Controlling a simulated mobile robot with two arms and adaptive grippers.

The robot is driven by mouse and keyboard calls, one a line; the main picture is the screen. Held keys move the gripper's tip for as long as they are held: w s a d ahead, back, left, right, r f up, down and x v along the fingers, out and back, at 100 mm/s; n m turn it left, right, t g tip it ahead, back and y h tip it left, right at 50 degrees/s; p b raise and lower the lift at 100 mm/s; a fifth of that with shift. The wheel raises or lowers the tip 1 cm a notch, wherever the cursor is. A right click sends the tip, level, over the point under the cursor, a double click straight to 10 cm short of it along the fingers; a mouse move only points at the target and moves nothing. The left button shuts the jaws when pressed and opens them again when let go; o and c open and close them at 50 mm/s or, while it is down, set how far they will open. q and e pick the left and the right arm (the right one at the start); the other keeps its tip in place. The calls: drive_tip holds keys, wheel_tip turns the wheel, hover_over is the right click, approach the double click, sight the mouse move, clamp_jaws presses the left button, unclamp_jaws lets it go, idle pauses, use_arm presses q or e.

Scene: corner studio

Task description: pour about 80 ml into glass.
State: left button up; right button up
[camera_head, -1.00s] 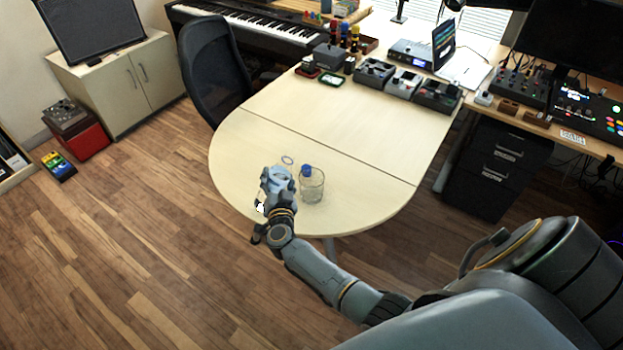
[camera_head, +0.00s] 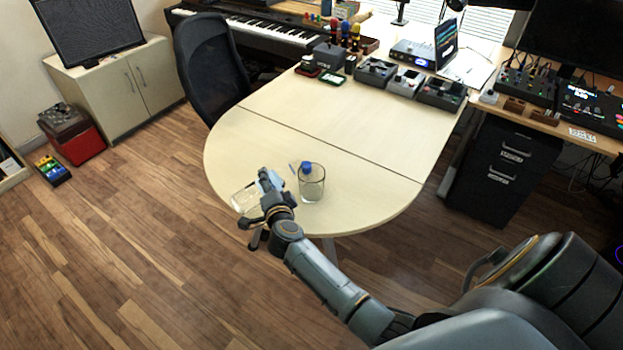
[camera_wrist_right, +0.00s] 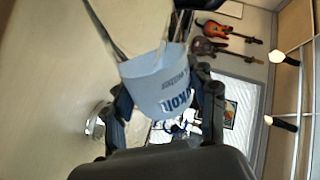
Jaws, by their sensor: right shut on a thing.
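The glass (camera_head: 312,187) stands upright on the pale table, near its rounded front edge. A small blue cap-like piece (camera_head: 306,167) shows at its far rim; I cannot tell whether it is in or behind it. My right gripper (camera_head: 270,196), left of the glass and apart from it, is shut on a clear container (camera_head: 243,200). The container is tipped on its side, its clear part pointing left. In the right wrist view its pale blue label (camera_wrist_right: 160,82) with dark lettering shows between the fingers. Liquid cannot be made out. My left gripper is out of view.
The table (camera_head: 340,130) is clear in its middle. Several dark pedal boxes (camera_head: 440,93) stand at its far end. A black chair (camera_head: 210,65) is at its left side. A thin ring-like mark (camera_head: 292,168) shows beside the glass.

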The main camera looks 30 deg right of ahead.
sight(271, 175)
drive_tip(key=shift+a+r+m+y+b, duration=0.15)
drive_tip(key=shift+r+m+y+b, duration=0.2)
drive_tip(key=shift+m, duration=0.35)
drive_tip(key=r+p, duration=0.2)
drive_tip(key=p, duration=0.1)
drive_tip(key=shift+d+m, duration=0.3)
drive_tip(key=shift+m, duration=0.1)
drive_tip(key=shift+s+d+f, duration=0.1)
drive_tip(key=shift+d+f, duration=0.05)
drive_tip(key=shift+f, duration=0.15)
drive_tip(key=shift+r+m+y+p, duration=0.25)
drive_tip(key=shift+m+p, duration=0.05)
drive_tip(key=shift+p, duration=0.3)
drive_tip(key=shift+r+m+p, duration=0.3)
drive_tip(key=shift+p, duration=0.35)
drive_tip(key=shift+r, duration=0.1)
drive_tip(key=shift+a, duration=0.35)
drive_tip(key=shift+w, duration=0.2)
